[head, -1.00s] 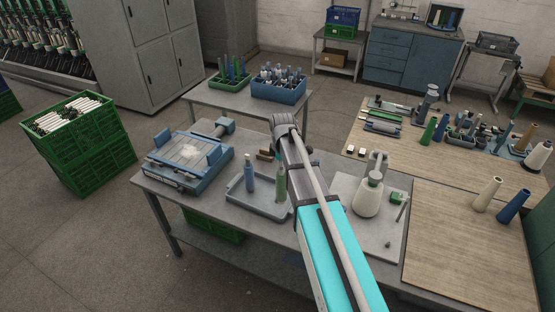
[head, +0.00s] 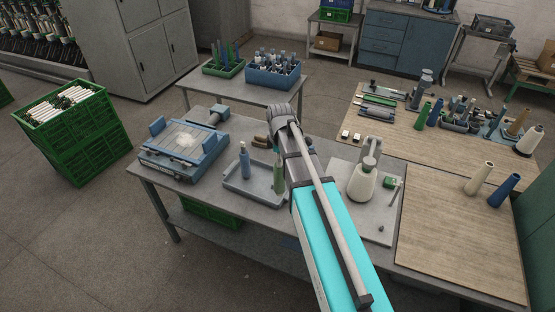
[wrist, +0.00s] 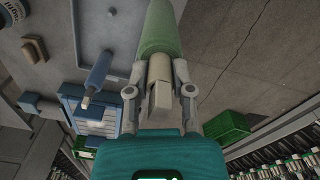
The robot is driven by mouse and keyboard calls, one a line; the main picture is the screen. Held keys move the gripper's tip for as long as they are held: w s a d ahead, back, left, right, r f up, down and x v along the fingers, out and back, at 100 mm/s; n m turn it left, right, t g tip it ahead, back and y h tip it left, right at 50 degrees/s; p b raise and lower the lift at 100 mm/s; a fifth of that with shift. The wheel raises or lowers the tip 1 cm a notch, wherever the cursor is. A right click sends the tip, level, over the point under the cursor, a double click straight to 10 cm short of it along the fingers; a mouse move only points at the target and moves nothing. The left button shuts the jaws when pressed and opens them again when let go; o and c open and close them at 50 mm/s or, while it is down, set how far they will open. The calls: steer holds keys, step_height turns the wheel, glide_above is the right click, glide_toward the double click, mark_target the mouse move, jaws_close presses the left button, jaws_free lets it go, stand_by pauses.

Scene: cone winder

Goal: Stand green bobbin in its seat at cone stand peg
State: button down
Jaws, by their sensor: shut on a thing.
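The green bobbin (wrist: 158,32) is held in my gripper (wrist: 158,75), which is shut on one end of it in the wrist view. In the head view the green bobbin (head: 279,178) shows just left of my arm, over the right part of a grey tray (head: 238,192). My arm hides my gripper there. I cannot tell how far the bobbin is above the tray. The cone stand (head: 372,152) is to the right of my arm on a pale plate, with a cream cone (head: 362,184) at it. I cannot make out a free seat.
A blue bobbin (head: 245,164) stands in the tray, left of the green one. A blue scale-like device (head: 184,148) is at the table's left. A small green block (head: 390,183) and a thin rod are right of the cone.

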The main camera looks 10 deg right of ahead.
mark_target(280, 175)
step_height(280, 175, down, 8)
steer(key=b, duration=0.7)
steer(key=shift+r+b, duration=0.2)
steer(key=shift+b, duration=0.1)
steer(key=shift+s, duration=0.2)
